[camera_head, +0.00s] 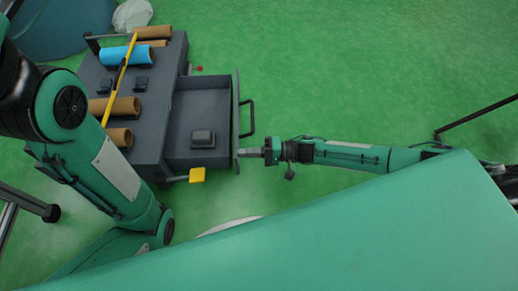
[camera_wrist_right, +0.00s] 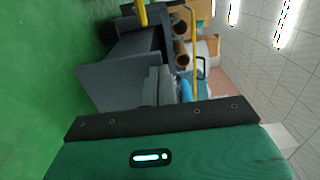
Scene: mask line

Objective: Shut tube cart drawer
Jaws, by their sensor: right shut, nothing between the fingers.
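The dark grey tube cart (camera_head: 150,150) stands at the left in the head view, with its drawer (camera_head: 205,90) pulled out to the right. The drawer front (camera_head: 236,90) has a black bar handle (camera_head: 251,118). A small dark block (camera_head: 203,138) shows inside the drawer. My right gripper (camera_head: 241,153) is shut and empty at the near end of the drawer front, below the handle in the picture; I cannot tell whether it touches. My left gripper is not in view.
Brown tubes (camera_head: 113,107) and a blue tube (camera_head: 125,55) lie on the cart under a yellow bar (camera_head: 119,80). A yellow piece (camera_head: 197,175) sticks out at the cart's near side. My left arm partly covers the cart's left side.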

